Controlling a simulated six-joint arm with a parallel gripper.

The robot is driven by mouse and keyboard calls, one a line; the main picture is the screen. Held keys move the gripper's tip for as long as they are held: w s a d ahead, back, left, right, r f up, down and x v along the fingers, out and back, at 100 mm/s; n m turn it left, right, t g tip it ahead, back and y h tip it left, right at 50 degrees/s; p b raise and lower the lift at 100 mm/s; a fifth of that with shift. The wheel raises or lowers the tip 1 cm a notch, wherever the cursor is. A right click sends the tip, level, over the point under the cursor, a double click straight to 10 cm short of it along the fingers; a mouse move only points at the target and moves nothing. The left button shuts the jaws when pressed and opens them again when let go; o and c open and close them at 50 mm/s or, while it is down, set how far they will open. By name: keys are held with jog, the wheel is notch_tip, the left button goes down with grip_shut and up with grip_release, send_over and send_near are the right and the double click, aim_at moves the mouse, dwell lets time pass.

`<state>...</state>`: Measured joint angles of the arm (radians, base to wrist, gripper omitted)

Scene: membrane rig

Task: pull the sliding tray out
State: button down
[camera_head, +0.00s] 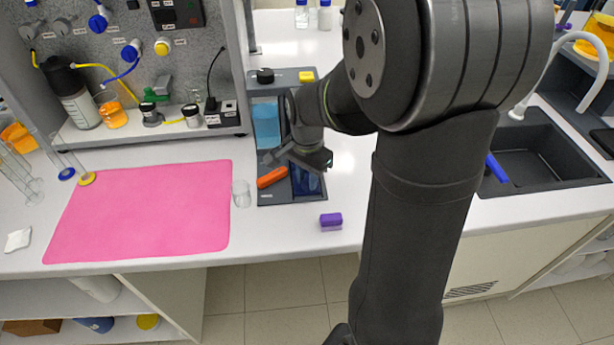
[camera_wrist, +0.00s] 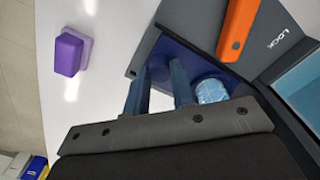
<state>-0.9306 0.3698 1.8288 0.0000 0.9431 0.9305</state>
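The membrane rig (camera_head: 267,95) is a long dark unit with a light-blue window, standing on the white bench. An orange lever (camera_head: 271,177) lies across its front part; it also shows in the wrist view (camera_wrist: 238,28), beside the word LOCK. The dark-blue sliding tray (camera_head: 305,183) shows at the rig's front right; in the wrist view (camera_wrist: 188,52) a pale-blue round piece (camera_wrist: 211,90) lies in it. My gripper (camera_wrist: 160,78) is over the tray, its two fingers apart. A greyish rounded shape shows between them; I cannot tell whether they touch it.
A purple block (camera_head: 331,221) stands on the bench in front of the rig. A clear beaker (camera_head: 241,193) is just left of the rig, beside a pink mat (camera_head: 145,210). A dark sink (camera_head: 540,150) is at the right. The bench's front edge is close by.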

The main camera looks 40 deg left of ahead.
jog(key=shift+s+d, duration=0.65)
jog(key=c, duration=1.2)
grip_release()
jog(key=shift+r, duration=0.6)
notch_tip(320, 180, up, 16)
jog(key=shift+r, duration=0.15)
